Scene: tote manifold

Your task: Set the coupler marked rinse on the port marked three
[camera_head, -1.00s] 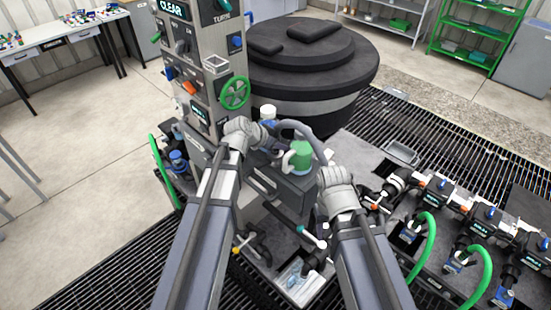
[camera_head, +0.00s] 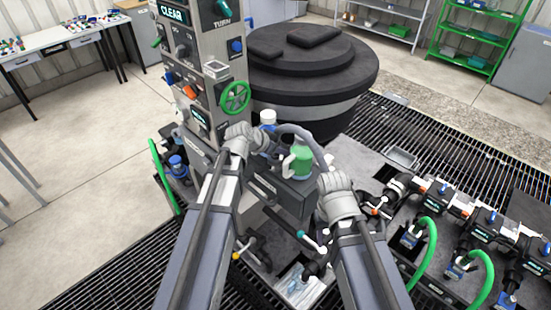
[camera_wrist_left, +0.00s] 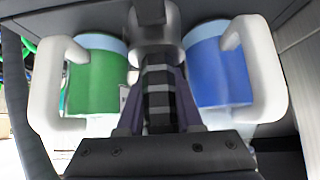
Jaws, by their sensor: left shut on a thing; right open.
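My left gripper (camera_head: 243,137) is at the front of the grey station; the left wrist view shows it shut on a dark banded piece (camera_wrist_left: 158,95) with a grey collar above. I cannot tell its marking. A green-banded jug (camera_head: 299,161) stands to its right in the head view; the wrist view shows this green jug (camera_wrist_left: 97,80) and a blue jug (camera_wrist_left: 222,75) either side of the fingers. My right gripper (camera_head: 335,184) is open beside the station's right edge, its fingertips mostly hidden. Blue couplers with green hoses (camera_head: 410,237) sit on the manifold (camera_head: 455,205); its port labels are unreadable.
The grey column (camera_head: 195,75) with a green handwheel (camera_head: 235,98) rises behind my left gripper. A large black drum (camera_head: 310,80) stands behind. A grey hose (camera_head: 303,135) arches between the station and my right gripper. A clear bin (camera_head: 300,287) lies between my arms.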

